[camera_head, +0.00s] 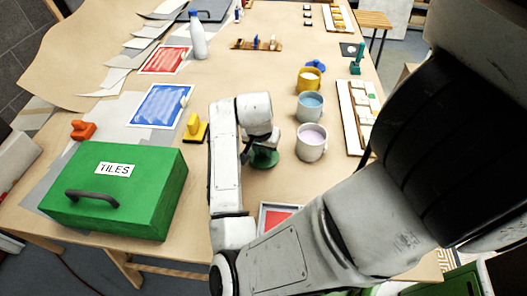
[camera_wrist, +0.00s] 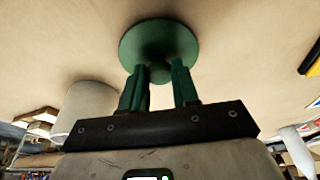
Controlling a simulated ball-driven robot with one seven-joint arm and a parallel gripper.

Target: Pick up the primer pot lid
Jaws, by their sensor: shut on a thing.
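A round dark green lid (camera_wrist: 158,38) with a small knob shows in the wrist view, its disc facing the camera. My gripper (camera_wrist: 158,68) has its two green fingers on either side of the knob and is shut on it. In the head view the green lid (camera_head: 264,159) shows partly below my wrist, which hides the fingers and the knob. It is left of the lilac-filled pot (camera_head: 311,143). I cannot tell whether the lid touches the table or is just above it.
A blue-filled pot (camera_head: 310,106) and a yellow pot (camera_head: 308,79) stand behind the lilac one, with a blue lid (camera_head: 316,65) beyond. A yellow-handled tool (camera_head: 194,128) and a green TILES box (camera_head: 118,188) are to the left. A tile rack (camera_head: 352,115) is at right.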

